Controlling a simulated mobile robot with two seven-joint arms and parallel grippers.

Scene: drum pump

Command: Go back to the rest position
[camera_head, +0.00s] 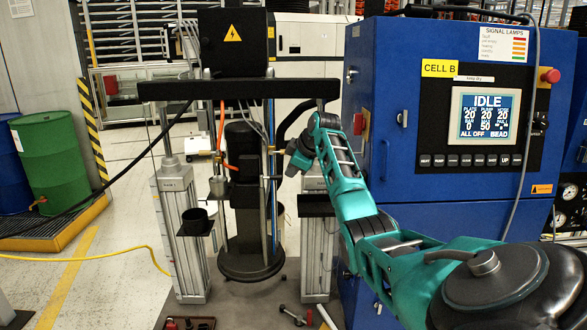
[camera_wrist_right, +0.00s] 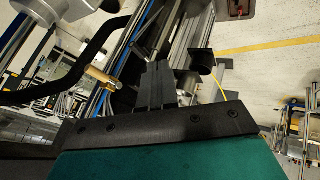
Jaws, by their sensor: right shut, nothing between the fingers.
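My right arm reaches in from the lower right of the head view, in front of the blue cabinet. Its right gripper (camera_head: 293,168) is beside the drum pump's frame, small and partly hidden by the wrist. In the right wrist view the dark fingers of this gripper (camera_wrist_right: 160,80) are together with nothing between them. The drum pump (camera_head: 243,150) stands between two grey columns (camera_head: 185,235) under a black crossbeam (camera_head: 235,90). A black curved tube (camera_wrist_right: 88,58) and a brass-coloured fitting (camera_wrist_right: 103,78) show left of the fingers. My left gripper is out of view.
The blue control cabinet (camera_head: 365,145) stands close on the right, its screen (camera_head: 486,115) reading IDLE. A green drum (camera_head: 52,155) stands on a yellow-edged pallet (camera_head: 60,237) at left. A yellow cable (camera_head: 90,257) crosses the floor. Floor at left is mostly clear.

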